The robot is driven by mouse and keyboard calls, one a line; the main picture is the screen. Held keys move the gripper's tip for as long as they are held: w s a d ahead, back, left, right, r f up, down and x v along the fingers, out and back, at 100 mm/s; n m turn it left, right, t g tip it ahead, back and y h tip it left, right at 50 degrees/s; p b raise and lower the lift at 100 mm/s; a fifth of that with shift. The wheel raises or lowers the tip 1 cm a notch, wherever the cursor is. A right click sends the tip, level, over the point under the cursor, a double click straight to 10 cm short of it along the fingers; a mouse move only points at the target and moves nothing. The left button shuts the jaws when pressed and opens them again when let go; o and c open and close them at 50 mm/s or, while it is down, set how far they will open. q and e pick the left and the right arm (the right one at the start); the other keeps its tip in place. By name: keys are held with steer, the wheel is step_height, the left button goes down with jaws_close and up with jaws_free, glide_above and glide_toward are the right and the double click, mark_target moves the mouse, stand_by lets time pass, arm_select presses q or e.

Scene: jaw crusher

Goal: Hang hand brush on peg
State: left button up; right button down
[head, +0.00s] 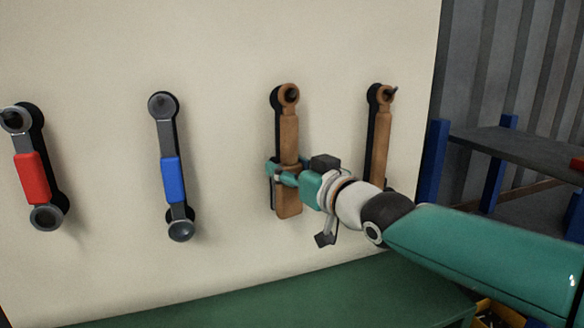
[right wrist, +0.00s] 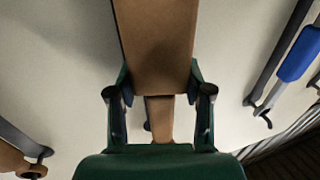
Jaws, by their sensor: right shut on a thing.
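The brown hand brush (head: 289,135) is upright in front of the pale board (head: 230,50), with its ring end at the top. A dark shape shows behind its left edge. The ring's hole looks dark, and I cannot tell whether a peg passes through it. My right gripper (head: 284,172) is shut on the brush's lower part, reaching in from the right. In the right wrist view the brown brush (right wrist: 155,45) runs between the two fingers. My left gripper is not in view.
A similar brown brush (head: 381,135) hangs close on the right, partly behind my right arm. A blue-handled tool (head: 173,180) and a red-handled tool (head: 32,178) hang on the left. A green bench top (head: 270,298) lies below. A dark shelf with blue posts (head: 432,160) stands right.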

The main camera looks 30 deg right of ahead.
steer(key=shift+c, duration=1.9)
jaws_free()
steer(key=shift+w+f, duration=0.1)
steer(key=shift+w, duration=0.1)
steer(key=s, duration=1.2)
steer(key=shift+d, duration=0.2)
steer(key=shift+f, duration=0.1)
